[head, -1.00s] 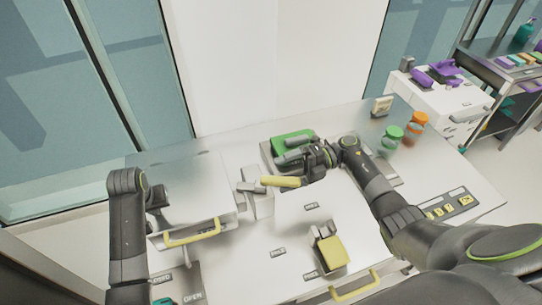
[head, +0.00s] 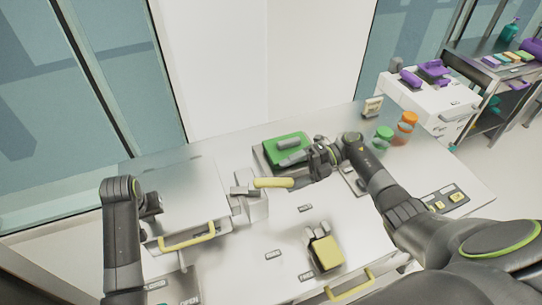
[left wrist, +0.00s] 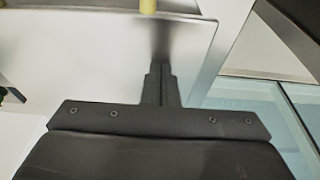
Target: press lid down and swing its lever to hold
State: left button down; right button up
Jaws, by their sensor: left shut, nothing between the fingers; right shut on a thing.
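The silver box lid (head: 185,185) at the left lies flat, with a yellow handle (head: 187,238) below its front edge. My left gripper (head: 155,203) is shut and empty at the lid's left side; in the left wrist view its closed fingers (left wrist: 160,80) are against or just over the metal lid (left wrist: 90,60). The lever (head: 272,183) has a yellow grip and sticks out rightward from a grey bracket block (head: 250,203) beside the lid. My right gripper (head: 306,170) is shut at the lever's right end; the dark fingers hide the exact grasp.
A green-topped tray (head: 287,147) is just behind my right gripper. A yellow-topped block (head: 326,252) stands in front, and a green jar (head: 384,138) and orange jar (head: 406,124) stand at the right. The worktop between the lever and the yellow-topped block is clear.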

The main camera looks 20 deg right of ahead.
jog(key=shift+w+d+r, duration=0.1)
jog(key=shift+d+r, duration=0.1)
jog(key=shift+d, duration=0.5)
jog(key=shift+d+r, duration=0.2)
jog(key=shift+d, duration=0.45)
jog(key=shift+c, duration=1.1)
jog(key=shift+d, duration=0.35)
jog(key=c, duration=0.4)
jog(key=s+d, duration=0.1)
jog(key=d, duration=0.6)
jog(key=shift+d+f, duration=0.15)
jog(key=shift+d, duration=0.1)
